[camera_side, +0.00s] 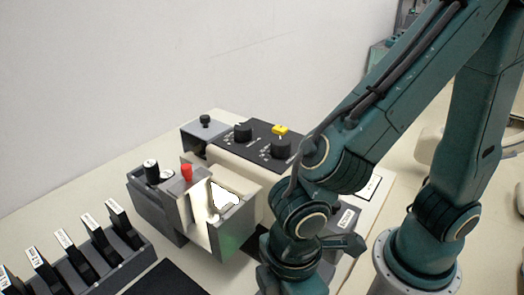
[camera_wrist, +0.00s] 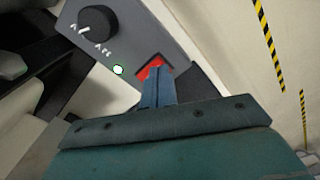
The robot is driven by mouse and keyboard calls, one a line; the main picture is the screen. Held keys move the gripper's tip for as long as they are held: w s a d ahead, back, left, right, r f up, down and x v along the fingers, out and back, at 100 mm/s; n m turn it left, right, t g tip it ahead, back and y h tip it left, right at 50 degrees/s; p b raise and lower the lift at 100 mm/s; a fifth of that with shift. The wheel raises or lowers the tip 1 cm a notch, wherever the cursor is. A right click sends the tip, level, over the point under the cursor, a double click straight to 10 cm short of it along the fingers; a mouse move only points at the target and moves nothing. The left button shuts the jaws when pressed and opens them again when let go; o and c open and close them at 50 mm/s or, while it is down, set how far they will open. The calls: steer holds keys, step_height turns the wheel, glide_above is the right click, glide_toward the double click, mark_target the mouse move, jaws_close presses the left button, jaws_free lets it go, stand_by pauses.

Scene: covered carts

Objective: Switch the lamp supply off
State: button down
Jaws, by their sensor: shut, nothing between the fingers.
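In the wrist view, a grey panel holds a red switch (camera_wrist: 151,69), a small bright white indicator with a green rim (camera_wrist: 118,70) and a black knob (camera_wrist: 98,22) with white lettering. My gripper (camera_wrist: 158,72) is shut and empty, its teal fingertips over the red switch and covering part of it. Whether they touch it, and which way the switch is set, I cannot tell. In the side view, my arm's end comes down at the lower middle, and the fingertips are hidden. A housing with a brightly glowing window (camera_side: 226,197) stands left of it.
In the side view, a grey box with a black knob (camera_side: 151,167) and a red part (camera_side: 187,172) adjoins the glowing housing. A black panel with knobs and a yellow part (camera_side: 280,130) stands behind. A rack of labelled black cards (camera_side: 91,224) is at lower left.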

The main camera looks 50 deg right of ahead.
steer(key=shift+f, duration=0.3)
stand_by(0.4)
steer(key=shift+r, duration=3.55)
steer(key=w+d+r+m+t+y, duration=0.1)
steer(key=w+d+r+m, duration=0.15)
steer(key=d, duration=0.35)
steer(key=w+d+r+m+t, duration=0.1)
steer(key=w+d+r+m, duration=0.1)
steer(key=d+r+m, duration=0.3)
steer(key=s+d+r+m+t, duration=0.1)
steer(key=d+m, duration=0.1)
steer(key=d, duration=0.4)
steer(key=s+d+r+m+t+h, duration=0.1)
steer(key=s+d+m+t, duration=0.1)
steer(key=d, duration=0.5)
steer(key=shift+d+r+t, duration=0.25)
steer(key=shift+d+t, duration=0.05)
